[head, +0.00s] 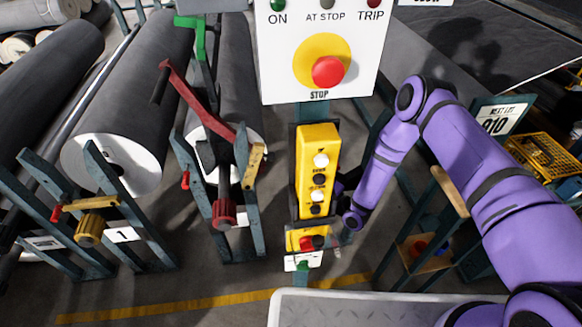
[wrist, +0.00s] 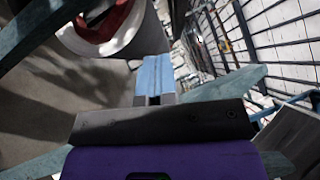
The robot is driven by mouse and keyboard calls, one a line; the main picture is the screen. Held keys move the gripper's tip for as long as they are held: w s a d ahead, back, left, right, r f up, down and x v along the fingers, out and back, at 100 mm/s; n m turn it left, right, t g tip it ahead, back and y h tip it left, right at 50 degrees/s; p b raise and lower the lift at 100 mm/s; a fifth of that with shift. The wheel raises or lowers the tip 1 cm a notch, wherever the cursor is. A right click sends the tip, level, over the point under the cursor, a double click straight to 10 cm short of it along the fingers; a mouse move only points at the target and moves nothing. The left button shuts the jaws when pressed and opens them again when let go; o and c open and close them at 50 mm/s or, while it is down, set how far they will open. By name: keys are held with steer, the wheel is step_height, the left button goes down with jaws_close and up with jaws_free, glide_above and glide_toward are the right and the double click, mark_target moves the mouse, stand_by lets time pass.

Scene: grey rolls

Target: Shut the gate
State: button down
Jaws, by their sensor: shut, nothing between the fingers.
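No part is clearly marked as the gate. On the middle roll stand, a red bar (head: 195,98) with a dark grip slants up to the left, and a short wooden bar (head: 255,165) stands tilted at the right upright. On the left stand, a similar wooden bar (head: 90,203) lies nearly level across the uprights. My purple arm bends down on the right, its end going behind the yellow button box, which hides my gripper in the head view. In the wrist view my gripper (wrist: 155,82) is shut and empty, with a pale roll end with a red centre (wrist: 105,25) at upper left.
The yellow button box (head: 318,165) stands close left of my wrist, below the white stop panel (head: 318,45). A yellow basket (head: 545,160) and stand are at right. Floor (head: 200,285) is clear in front of the stands.

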steer(key=s+a+x, duration=0.1)
steer(key=s+x, duration=0.1)
steer(key=x, duration=1)
steer(key=shift+a+r, duration=0.35)
steer(key=shift+a, duration=0.05)
steer(key=shift+s, duration=0.1)
steer(key=shift+a, duration=0.1)
